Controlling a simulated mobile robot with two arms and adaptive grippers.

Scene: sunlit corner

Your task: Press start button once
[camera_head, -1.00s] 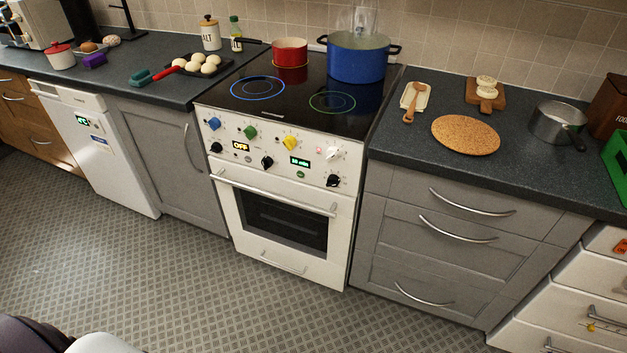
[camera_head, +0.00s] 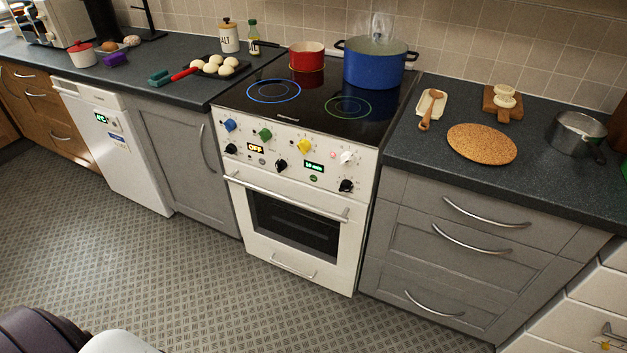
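The white cooker (camera_head: 292,205) stands in the middle, with a control panel (camera_head: 285,158) of coloured knobs and black knobs on its front. A small round green button (camera_head: 313,179) sits under the green lit timer display (camera_head: 313,167), which seems to read 10 min. A small grey button (camera_head: 262,162) sits beside the display reading OFF (camera_head: 255,148). Labels on the buttons are too small to read, so I cannot tell which is start. Neither of my grippers is in view.
A blue pot (camera_head: 375,64) and red pot (camera_head: 306,58) stand on the hob. A white appliance (camera_head: 118,145) with a green display is at left. A cork mat (camera_head: 482,143) and saucepan (camera_head: 576,132) lie on the right counter. Floor (camera_head: 190,275) before the cooker is clear.

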